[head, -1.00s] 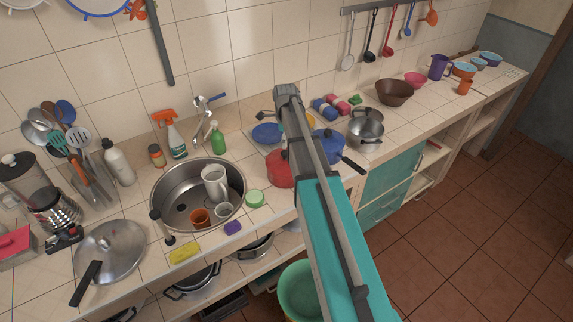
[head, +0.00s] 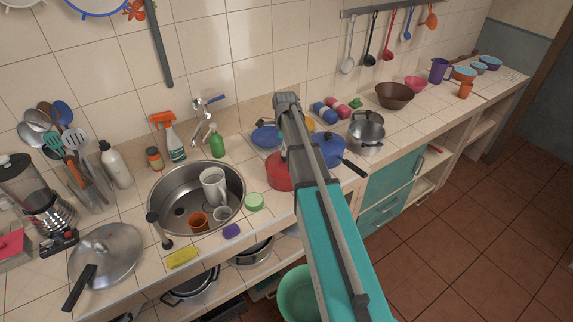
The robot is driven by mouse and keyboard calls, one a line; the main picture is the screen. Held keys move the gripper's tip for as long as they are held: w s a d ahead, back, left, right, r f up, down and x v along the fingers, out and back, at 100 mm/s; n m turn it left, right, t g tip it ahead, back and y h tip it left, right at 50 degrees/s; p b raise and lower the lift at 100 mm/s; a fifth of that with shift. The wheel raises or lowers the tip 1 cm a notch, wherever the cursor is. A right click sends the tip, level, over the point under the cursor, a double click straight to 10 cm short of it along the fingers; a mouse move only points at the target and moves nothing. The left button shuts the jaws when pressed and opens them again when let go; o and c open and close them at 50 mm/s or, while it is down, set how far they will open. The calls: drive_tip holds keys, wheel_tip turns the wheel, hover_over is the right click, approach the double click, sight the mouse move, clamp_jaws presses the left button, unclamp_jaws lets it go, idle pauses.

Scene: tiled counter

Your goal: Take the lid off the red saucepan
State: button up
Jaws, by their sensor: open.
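The red saucepan (head: 277,179) stands on the counter to the right of the sink, beside a blue pan (head: 331,149). My arm crosses in front of it and covers its right side and part of its top. I cannot make out its lid clearly. My gripper's fingers do not show; the far end of my arm hides that spot, so I cannot see how they sit relative to the lid.
The metal sink (head: 181,203) holds a white jug and cups. A steel pot (head: 366,133) stands to the right. Clear counter is scarce.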

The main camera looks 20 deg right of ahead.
drive_tip(key=shift+w+f+b, duration=0.1)
drive_tip(key=shift+f+b, duration=2)
drive_tip(key=shift+f, duration=0.2)
drive_tip(key=shift+c, duration=0.3)
clamp_jaws()
drive_tip(key=shift+r, duration=0.25)
wheel_tip(320, 180, up, 3)
drive_tip(key=p, duration=0.3)
drive_tip(key=s+a+r+p, duration=0.4)
drive_tip(key=s+r+p, duration=0.5)
drive_tip(key=s, duration=0.4)
drive_tip(key=shift+s+r+p, duration=0.2)
drive_tip(key=shift+r+p, duration=0.1)
drive_tip(key=shift+p, duration=0.25)
drive_tip(key=shift+a, duration=0.1)
